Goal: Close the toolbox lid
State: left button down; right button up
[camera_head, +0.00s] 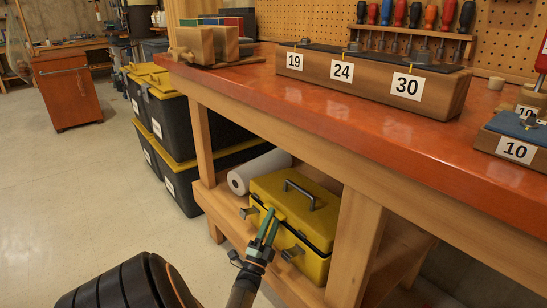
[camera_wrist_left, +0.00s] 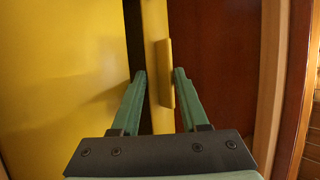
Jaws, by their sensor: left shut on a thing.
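The yellow toolbox (camera_head: 315,266) stands on the lower shelf under the bench. Its yellow lid (camera_head: 270,186), with a grey handle (camera_head: 300,192), lies over the box, down or nearly so; a dark seam shows along the front. My left gripper (camera_head: 269,222), with green fingers, is at the middle of the lid's front edge. In the left wrist view the left gripper (camera_wrist_left: 160,78) is shut on a yellow lip (camera_wrist_left: 166,75) at that edge. My right gripper is not in view.
A white roll (camera_head: 262,170) lies behind the toolbox. A wooden leg (camera_head: 358,240) stands close to its right, and the orange bench top (camera_head: 330,110) overhangs the shelf. Stacked black and yellow bins (camera_head: 185,125) stand at left. The floor (camera_head: 90,190) there is clear.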

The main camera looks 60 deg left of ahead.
pick_arm(q)
jog(key=shift+s+a+r+y, duration=0.1)
jog(key=shift+s+y, duration=0.15)
jog(key=shift+y, duration=0.15)
jog(key=c, duration=0.7)
grip_release()
jog(key=shift+o, duration=0.4)
jog(key=shift+w, duration=0.1)
